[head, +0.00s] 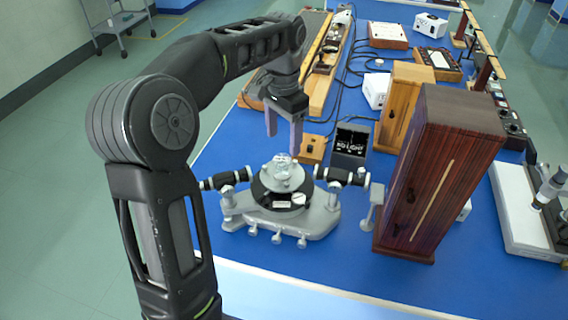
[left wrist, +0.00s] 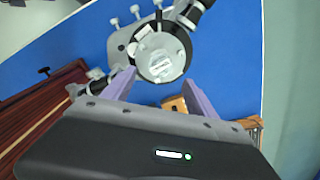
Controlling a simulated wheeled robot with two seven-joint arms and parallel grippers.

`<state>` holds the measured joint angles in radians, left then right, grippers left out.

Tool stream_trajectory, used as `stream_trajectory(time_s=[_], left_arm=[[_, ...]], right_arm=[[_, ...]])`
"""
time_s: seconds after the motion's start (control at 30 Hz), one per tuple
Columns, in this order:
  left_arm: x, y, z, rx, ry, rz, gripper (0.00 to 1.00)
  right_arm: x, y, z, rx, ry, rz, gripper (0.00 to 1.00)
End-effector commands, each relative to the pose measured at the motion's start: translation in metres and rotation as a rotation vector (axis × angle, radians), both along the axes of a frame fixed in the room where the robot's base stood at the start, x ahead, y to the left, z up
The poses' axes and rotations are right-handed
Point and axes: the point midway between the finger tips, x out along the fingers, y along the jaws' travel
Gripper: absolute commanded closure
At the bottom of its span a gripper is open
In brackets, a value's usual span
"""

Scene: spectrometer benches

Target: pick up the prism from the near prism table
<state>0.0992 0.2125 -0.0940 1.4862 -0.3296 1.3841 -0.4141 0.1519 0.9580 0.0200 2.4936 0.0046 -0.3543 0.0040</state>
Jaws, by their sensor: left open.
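The prism (head: 283,161) is a small clear block on the round near prism table (head: 270,183), at the middle of a grey spectrometer. In the left wrist view the prism (left wrist: 160,67) looks pale on the grey disc of the prism table (left wrist: 148,46). My left gripper (head: 283,143) is open and empty, its two purple-grey fingers pointing down above and behind the prism. In the left wrist view the left gripper's fingertips (left wrist: 159,76) lie either side of the lower part of the disc, apart from the prism. My right gripper is not in view.
The spectrometer's black tubes (head: 233,177) stick out on both sides of the prism table. A tall dark-red wooden case (head: 440,170) stands to its right. A small wooden block (head: 311,149) and a black "NO LIGHT" box (head: 351,145) stand behind. Blue bench top (head: 350,270) is clear in front.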

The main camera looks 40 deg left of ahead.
Motion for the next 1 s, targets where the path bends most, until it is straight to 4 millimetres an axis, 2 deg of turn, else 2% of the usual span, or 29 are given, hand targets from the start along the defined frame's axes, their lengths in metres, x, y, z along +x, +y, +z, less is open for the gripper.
stream_trajectory(time_s=[0.23,0.63,1.0], left_arm=[[-0.001,0.0,-0.023,0.0,0.003,0.0,0.33],[-0.001,0.0,-0.03,0.0,0.003,0.0,0.33],[-0.004,0.001,-0.075,0.0,0.003,0.001,0.33]], right_arm=[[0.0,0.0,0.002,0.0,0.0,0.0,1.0],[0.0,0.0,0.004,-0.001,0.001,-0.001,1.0],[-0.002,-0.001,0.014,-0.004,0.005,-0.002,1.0]])
